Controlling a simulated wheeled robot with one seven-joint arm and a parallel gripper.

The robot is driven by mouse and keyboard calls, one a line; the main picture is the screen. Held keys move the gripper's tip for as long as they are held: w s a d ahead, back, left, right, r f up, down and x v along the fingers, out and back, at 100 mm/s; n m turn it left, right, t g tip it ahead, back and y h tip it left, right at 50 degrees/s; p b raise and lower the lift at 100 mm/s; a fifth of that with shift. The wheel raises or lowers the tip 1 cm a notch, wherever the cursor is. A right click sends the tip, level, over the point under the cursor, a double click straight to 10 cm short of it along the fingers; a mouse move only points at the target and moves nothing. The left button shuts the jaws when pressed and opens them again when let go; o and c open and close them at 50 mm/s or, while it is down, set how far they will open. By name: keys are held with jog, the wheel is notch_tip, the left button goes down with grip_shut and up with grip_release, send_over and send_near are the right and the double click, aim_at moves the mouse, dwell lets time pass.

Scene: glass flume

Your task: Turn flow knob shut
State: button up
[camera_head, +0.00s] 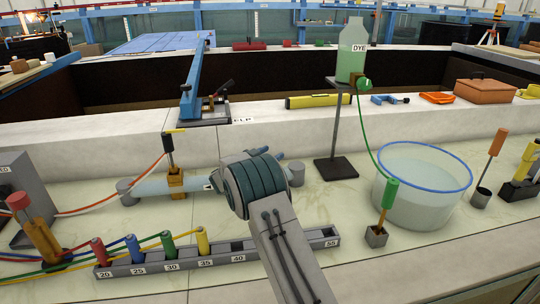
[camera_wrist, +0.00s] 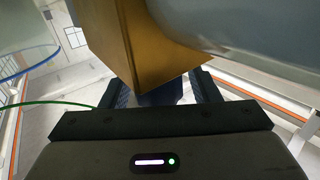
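A pale pipe (camera_head: 150,187) runs along the bench in the head view, with a brass block (camera_head: 176,183) on it; a black handle (camera_head: 168,145) stands above the block. My grey arm covers the middle of the pipe in the head view and hides my fingertips. In the wrist view, a large brass block (camera_wrist: 150,45) and a grey rounded pipe (camera_wrist: 240,35) are close ahead. My gripper (camera_wrist: 160,88) has its two dark fingers apart, one each side of a dark blue knob-like part (camera_wrist: 160,97) below the brass. Whether the fingers touch it is unclear. No marking shows the knob's setting.
A rack (camera_head: 215,259) with coloured plugs lies in front. A blue-rimmed bowl (camera_head: 423,190) stands right of my arm. A dye bottle (camera_head: 352,50) on a stand (camera_head: 335,168) has a green tube (camera_head: 369,137) down to a green-handled holder (camera_head: 388,195).

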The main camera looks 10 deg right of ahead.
jog(key=v, duration=1.3)
jog(key=shift+s+a, duration=0.25)
jog(key=shift+a, duration=0.05)
